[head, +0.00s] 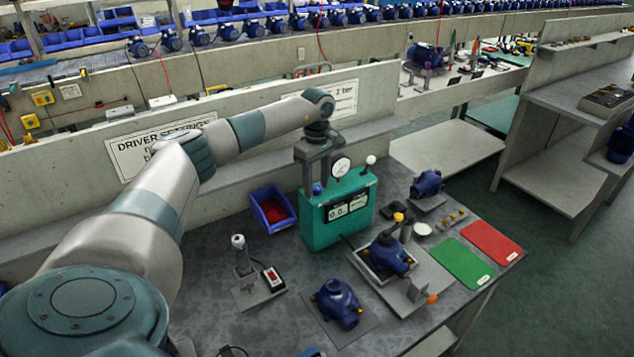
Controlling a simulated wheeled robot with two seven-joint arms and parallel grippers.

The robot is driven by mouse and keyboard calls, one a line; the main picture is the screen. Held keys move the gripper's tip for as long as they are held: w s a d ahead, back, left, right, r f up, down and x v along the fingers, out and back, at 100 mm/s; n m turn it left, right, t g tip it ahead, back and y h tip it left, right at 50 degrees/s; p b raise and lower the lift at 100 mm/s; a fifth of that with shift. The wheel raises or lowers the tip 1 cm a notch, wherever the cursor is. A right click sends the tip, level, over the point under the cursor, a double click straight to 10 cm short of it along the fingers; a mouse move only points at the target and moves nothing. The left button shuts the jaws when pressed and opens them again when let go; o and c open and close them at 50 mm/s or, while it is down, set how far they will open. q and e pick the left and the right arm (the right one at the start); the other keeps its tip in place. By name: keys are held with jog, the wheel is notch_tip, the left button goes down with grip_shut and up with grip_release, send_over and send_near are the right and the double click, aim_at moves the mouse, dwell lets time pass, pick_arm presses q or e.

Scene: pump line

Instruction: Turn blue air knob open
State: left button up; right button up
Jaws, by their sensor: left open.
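The blue air knob (317,188) shows as a small blue spot on the teal test box (335,222), left of its round white gauge (341,167). My left gripper (316,178) points down over the knob, its fingers apart on either side of it. I cannot tell whether the fingers touch the knob. The gripper and its fingers hide part of it, so its turn position is unclear. The box's front display seems to read 0.0. My right gripper is not in view.
A lever with a white ball (370,160) stands at the box's right. A blue bin of red parts (272,209) is to its left. Blue pumps (338,303) and a clamped pump (388,256) stand in front. Green (460,262) and red (491,242) mats lie right.

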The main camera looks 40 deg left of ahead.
pick_arm(q)
jog(key=shift+c, duration=0.5)
jog(key=c, duration=0.9)
jog(key=shift+c, duration=0.2)
jog(key=shift+n, duration=0.4)
jog(key=n+b, duration=0.1)
jog(key=n, duration=0.2)
jog(key=shift+w+n, duration=0.1)
jog(key=shift+n, duration=0.2)
jog(key=n, duration=0.9)
jog(key=shift+a, duration=0.1)
jog(key=n, duration=0.4)
jog(key=shift+r, duration=0.1)
jog(key=shift+n, duration=0.4)
